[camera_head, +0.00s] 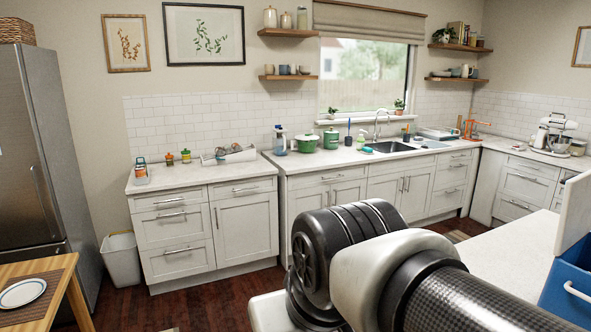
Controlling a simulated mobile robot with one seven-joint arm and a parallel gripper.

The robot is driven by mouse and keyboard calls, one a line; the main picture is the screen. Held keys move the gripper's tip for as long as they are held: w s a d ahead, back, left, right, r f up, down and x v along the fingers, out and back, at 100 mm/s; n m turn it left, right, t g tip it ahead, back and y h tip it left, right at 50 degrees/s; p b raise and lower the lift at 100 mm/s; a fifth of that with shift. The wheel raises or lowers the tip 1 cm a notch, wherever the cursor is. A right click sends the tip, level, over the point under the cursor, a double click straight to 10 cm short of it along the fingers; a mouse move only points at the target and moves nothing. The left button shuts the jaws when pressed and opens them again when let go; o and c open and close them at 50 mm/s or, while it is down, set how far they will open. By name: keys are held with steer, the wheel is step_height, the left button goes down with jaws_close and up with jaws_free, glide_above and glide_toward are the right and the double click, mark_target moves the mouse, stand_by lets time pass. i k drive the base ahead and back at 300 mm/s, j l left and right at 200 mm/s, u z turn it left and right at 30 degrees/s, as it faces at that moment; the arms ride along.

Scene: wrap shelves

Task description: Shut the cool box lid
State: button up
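The cool box (562,272) is at the right edge, cut off by the frame. Its body is blue with a white handle on the side facing me. Its pale lid (574,205) stands up steeply above the body, so the box is open. My arm crosses the lower middle and runs out at the lower right. My gripper is out of the frame, so its state and its distance from the lid do not show.
The cool box is by a white worktop (505,245), whose visible part is clear. Counters with a sink (390,147), green pots (331,138) and a stand mixer (552,135) line the walls. A table with a plate (22,292) is at lower left. Open wooden floor lies between.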

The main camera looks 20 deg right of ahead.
mark_target(574, 223)
steer(key=i+z, duration=0.15)
steer(key=z, duration=0.25)
steer(key=i+z, duration=0.15)
steer(key=z, duration=0.25)
steer(key=i+j+z, duration=0.1)
steer(key=z, duration=0.3)
steer(key=i+j+z, duration=0.15)
steer(key=z, duration=0.25)
steer(key=i+z, duration=0.2)
steer(key=z, duration=0.25)
steer(key=i+j+z, duration=0.1)
steer(key=z, duration=0.3)
steer(key=i+j+z, duration=0.2)
steer(key=z, duration=0.25)
steer(key=i, duration=0.1)
